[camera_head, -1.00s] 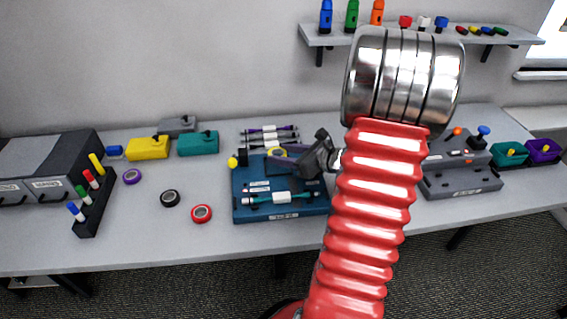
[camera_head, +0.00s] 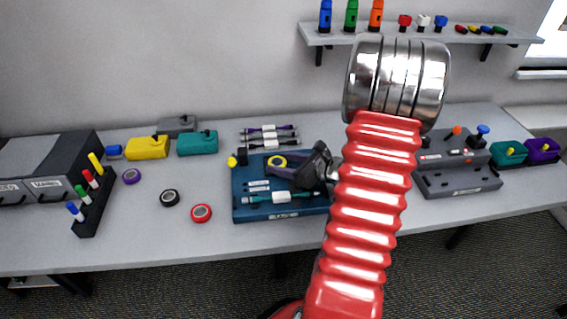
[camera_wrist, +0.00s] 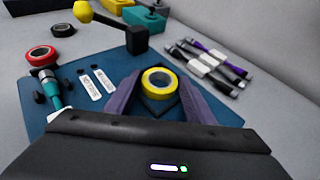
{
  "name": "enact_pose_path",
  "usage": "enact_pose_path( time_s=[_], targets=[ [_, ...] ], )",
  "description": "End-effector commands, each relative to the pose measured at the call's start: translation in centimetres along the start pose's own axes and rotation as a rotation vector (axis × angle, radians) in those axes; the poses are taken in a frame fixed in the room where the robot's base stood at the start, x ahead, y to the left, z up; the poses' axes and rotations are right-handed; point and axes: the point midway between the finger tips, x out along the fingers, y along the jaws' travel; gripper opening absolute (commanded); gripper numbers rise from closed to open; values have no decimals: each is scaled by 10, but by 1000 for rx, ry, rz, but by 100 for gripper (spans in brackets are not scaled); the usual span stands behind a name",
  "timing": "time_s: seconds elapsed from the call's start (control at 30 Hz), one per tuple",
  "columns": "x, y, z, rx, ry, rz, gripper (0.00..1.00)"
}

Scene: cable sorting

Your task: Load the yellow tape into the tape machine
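The yellow tape (camera_head: 277,162) is a small ring over the blue board (camera_head: 245,213). In the wrist view the yellow tape (camera_wrist: 160,83) lies between my two fingertips, with a finger against each side. My gripper (camera_wrist: 159,75) appears shut on it, with the fingers angled in from both sides. In the head view my gripper (camera_head: 283,171) comes in from the right, low over the board. A black arm with a yellow knob (camera_wrist: 83,11) stands at the board's edge. Whether the tape touches the board cannot be told.
A teal-and-white cable (camera_head: 281,198) lies on the board's front part. Several purple and black cables (camera_head: 268,138) lie behind it. A grey device (camera_head: 458,180) stands at the right.

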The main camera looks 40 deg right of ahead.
Motion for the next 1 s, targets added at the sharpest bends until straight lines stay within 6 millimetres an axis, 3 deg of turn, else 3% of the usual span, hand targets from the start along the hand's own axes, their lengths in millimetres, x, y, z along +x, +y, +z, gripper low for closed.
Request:
enact_pose_path(
  time_s=[0.37, 1.0],
  targets=[
    [-8, -1, 2, -1, -1, -2, 49],
    [-96, -1, 2, -1, 0, -3, 49]
  ],
)
